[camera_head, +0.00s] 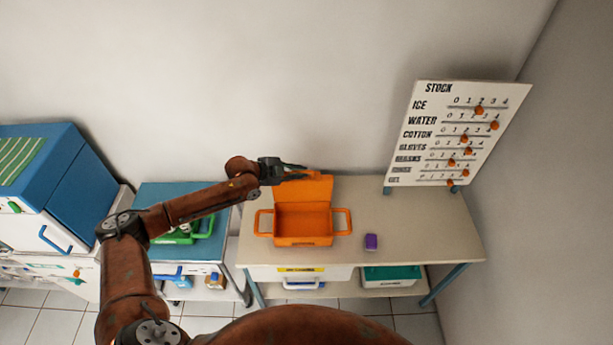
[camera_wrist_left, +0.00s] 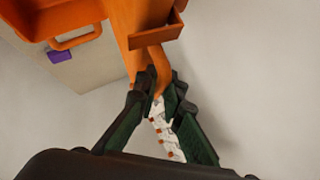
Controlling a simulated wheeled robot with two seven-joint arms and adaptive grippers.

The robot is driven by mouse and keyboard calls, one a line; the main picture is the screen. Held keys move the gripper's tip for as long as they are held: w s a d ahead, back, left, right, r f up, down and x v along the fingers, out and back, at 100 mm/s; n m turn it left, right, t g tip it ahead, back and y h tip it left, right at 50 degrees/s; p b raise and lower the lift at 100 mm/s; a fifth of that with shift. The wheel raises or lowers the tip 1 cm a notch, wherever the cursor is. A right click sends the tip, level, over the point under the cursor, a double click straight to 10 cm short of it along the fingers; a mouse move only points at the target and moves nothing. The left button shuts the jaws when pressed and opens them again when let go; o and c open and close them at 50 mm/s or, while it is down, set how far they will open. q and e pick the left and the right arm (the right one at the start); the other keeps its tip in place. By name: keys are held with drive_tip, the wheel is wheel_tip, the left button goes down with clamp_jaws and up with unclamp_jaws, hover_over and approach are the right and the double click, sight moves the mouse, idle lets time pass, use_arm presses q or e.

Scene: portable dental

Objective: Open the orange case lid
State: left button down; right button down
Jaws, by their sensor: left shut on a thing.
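The orange case (camera_head: 302,241) stands on the beige table with its lid (camera_head: 305,189) raised up at the back, and its inside looks empty. My left gripper (camera_head: 296,171) is at the top left of the raised lid. In the left wrist view the gripper (camera_wrist_left: 158,88) is shut on an orange part of the lid (camera_wrist_left: 150,60). The case body also shows at the upper left of the left wrist view (camera_wrist_left: 45,18). My right gripper is not in view.
A purple block (camera_head: 371,242) sits on the table (camera_head: 430,220) right of the case. A stock board (camera_head: 455,135) stands at the back right. A blue-topped cabinet (camera_head: 165,200) with a green case (camera_head: 190,232) is on the left. The table's right part is clear.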

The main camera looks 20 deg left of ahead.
use_arm(q)
drive_tip(key=shift+w+r, duration=0.2)
drive_tip(key=shift+w, duration=0.05)
drive_tip(key=c, duration=2)
unclamp_jaws()
drive_tip(key=shift+f, duration=0.1)
drive_tip(key=shift+c, duration=0.2)
drive_tip(key=shift+s, duration=0.1)
drive_tip(key=shift+s+a, duration=0.15)
drive_tip(key=shift+a, duration=0.1)
drive_tip(key=v, duration=1.1)
drive_tip(key=shift+r, duration=0.3)
drive_tip(key=shift+s, duration=0.15)
